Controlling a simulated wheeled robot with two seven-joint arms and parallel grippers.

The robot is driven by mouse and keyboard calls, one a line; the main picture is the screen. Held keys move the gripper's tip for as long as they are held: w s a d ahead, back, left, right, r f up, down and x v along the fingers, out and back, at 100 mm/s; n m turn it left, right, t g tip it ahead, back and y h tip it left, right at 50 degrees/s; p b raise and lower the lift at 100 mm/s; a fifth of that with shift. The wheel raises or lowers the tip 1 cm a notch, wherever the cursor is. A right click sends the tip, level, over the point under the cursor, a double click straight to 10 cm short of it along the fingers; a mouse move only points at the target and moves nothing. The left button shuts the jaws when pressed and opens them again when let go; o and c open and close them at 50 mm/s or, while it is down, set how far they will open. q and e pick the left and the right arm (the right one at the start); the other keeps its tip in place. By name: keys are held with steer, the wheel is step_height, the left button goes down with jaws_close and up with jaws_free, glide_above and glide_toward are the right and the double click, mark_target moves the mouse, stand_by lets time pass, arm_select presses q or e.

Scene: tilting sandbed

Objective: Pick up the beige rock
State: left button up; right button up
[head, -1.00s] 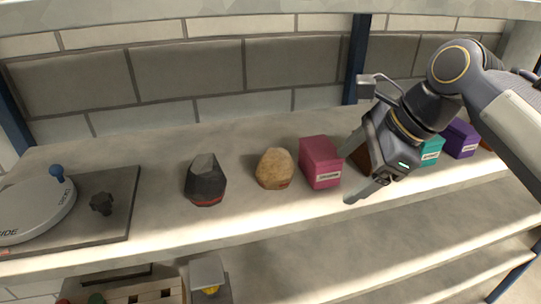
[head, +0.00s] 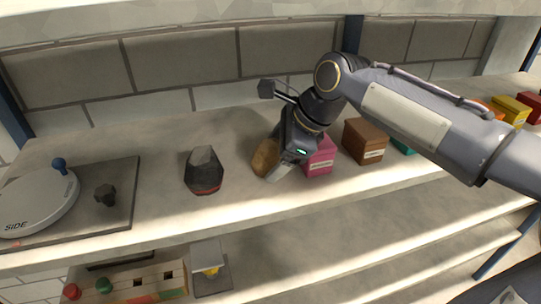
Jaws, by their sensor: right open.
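The beige rock (head: 264,157) stands on the shelf between a dark grey rock and a pink box. Its right side is hidden behind my right gripper (head: 268,160). My right gripper is open and points left and down at the rock, with one finger in front of it. I cannot tell whether the fingers touch it. The far finger is hidden. My left gripper is not in view.
The dark grey rock (head: 204,171) with a red band stands left of the beige rock. The pink box (head: 319,157) is close behind my right gripper, and a brown box (head: 364,141) is further right. A round grey turntable (head: 38,203) sits at the far left.

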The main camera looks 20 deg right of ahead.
steer(key=shift+w+a+f, duration=0.15)
steer(key=shift+f, duration=0.3)
steer(key=c, duration=1.2)
steer(key=shift+c, duration=0.9)
steer(key=shift+r, duration=0.25)
